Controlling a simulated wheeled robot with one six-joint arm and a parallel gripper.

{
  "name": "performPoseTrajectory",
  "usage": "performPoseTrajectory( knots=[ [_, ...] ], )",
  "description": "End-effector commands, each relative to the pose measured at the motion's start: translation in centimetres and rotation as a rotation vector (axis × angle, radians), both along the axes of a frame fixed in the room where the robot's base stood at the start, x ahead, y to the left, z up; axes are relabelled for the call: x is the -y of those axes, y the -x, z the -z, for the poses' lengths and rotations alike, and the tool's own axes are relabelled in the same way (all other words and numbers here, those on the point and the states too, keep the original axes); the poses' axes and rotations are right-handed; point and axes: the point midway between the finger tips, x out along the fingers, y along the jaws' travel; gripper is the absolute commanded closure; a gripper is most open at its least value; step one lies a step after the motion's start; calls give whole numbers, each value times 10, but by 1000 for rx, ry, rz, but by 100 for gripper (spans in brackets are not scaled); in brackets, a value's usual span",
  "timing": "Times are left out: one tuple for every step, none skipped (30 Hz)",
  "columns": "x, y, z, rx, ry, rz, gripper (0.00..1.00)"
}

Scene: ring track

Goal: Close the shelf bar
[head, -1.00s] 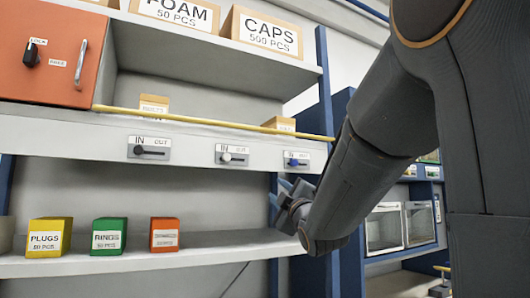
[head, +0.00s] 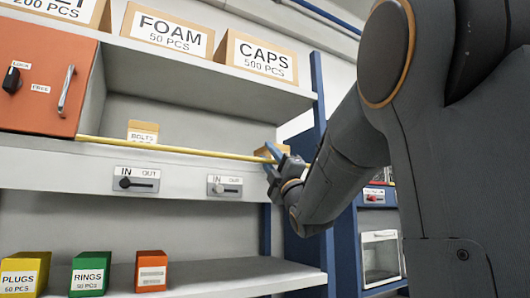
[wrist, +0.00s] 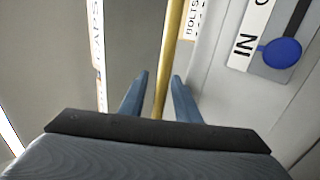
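The yellow shelf bar (head: 180,149) runs across the front of the middle shelf in the head view, from beside the orange cabinet to my gripper. My gripper (head: 270,160) is at its right part. In the wrist view the bar (wrist: 170,60) passes between the two blue fingers of my gripper (wrist: 155,92). The fingers are apart, with a gap on each side of the bar. A blue-knobbed slider (wrist: 282,52) marked IN is right of the bar in the wrist view; in the head view my gripper and arm hide it.
A BOLTS box (head: 143,132) stands behind the bar. The orange cabinet (head: 45,85) is at left. Several small boxes stand on the lower shelf (head: 215,275).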

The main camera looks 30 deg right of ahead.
Motion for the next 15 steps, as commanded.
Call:
performPoseTrajectory(
  knots=[
    [0, -2, -3, 0, 0, 0, 71],
    [0, -2, -3, 0, 1, 1, 71],
    [1, -3, -4, 0, 0, 1, 71],
    [1, -3, -4, 0, 0, 1, 71],
    [1, -3, -4, 0, -1, 2, 71],
    [1, -3, -3, 0, 0, 3, 71],
    [1, -3, -3, 0, 0, 3, 71],
    [1, -3, -3, 0, 0, 3, 71],
    [2, -3, -3, 0, 0, 3, 71],
    [2, -3, -3, 0, -1, 4, 71],
    [2, -3, -3, 0, -1, 4, 76],
    [2, -3, -3, 0, -1, 4, 82],
    [2, -3, -3, 0, -1, 4, 87],
    [2, -3, -3, 0, -1, 4, 92],
    [2, -3, -3, 0, -1, 4, 99]
  ],
)
